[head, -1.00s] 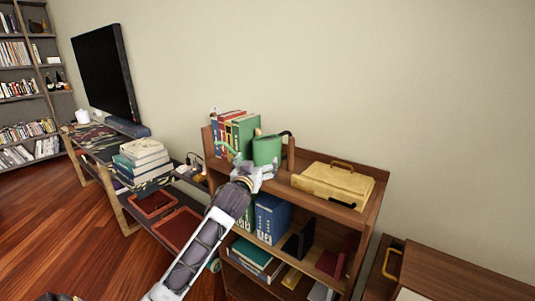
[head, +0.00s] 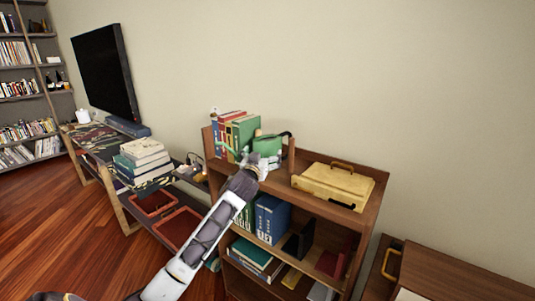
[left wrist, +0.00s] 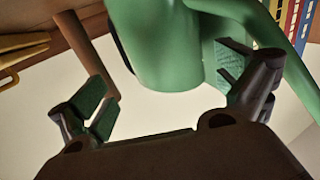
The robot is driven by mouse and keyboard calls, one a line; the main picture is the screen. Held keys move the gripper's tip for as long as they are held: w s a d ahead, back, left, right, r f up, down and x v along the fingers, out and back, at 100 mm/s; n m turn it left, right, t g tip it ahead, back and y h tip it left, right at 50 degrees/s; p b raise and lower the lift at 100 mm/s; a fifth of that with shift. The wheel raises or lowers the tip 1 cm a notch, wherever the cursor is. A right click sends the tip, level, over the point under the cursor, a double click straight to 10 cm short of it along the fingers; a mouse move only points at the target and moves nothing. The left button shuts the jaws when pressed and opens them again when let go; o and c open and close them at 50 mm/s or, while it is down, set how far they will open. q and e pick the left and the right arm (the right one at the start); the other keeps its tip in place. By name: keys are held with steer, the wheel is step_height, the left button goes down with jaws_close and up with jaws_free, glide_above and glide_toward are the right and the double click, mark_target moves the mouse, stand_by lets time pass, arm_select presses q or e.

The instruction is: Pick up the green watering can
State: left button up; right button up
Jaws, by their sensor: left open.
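The green watering can (head: 267,146) stands on the top of the brown bookshelf, just right of a row of books. Its spout points left and its dark handle is on the right. My left gripper (head: 254,165) is in front of it and hides its lower part. In the left wrist view, which looks upside down, the can's body (left wrist: 165,55) shows between the spread fingers of my left gripper (left wrist: 165,85). The spout passes by the right-hand finger. The gripper is open and holds nothing; I cannot tell whether a finger touches the can. My right gripper is not in view.
Upright books (head: 236,133) stand close left of the can. A short wooden post (head: 291,155) rises close right of it, then a yellow case (head: 333,184) on the shelf top (head: 285,193). A low table with stacked books (head: 141,152) stands left. The wall is behind.

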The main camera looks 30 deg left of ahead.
mark_target(265, 151)
arm_select(q)
steer(key=shift+w+a, duration=0.25)
steer(key=shift+w, duration=0.4)
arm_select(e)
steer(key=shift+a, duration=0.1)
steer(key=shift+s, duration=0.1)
arm_select(q)
steer(key=shift+p+x, duration=0.4)
steer(key=shift+x, duration=1.9)
steer(key=shift+w+a, duration=0.15)
steer(key=shift+w, duration=0.15)
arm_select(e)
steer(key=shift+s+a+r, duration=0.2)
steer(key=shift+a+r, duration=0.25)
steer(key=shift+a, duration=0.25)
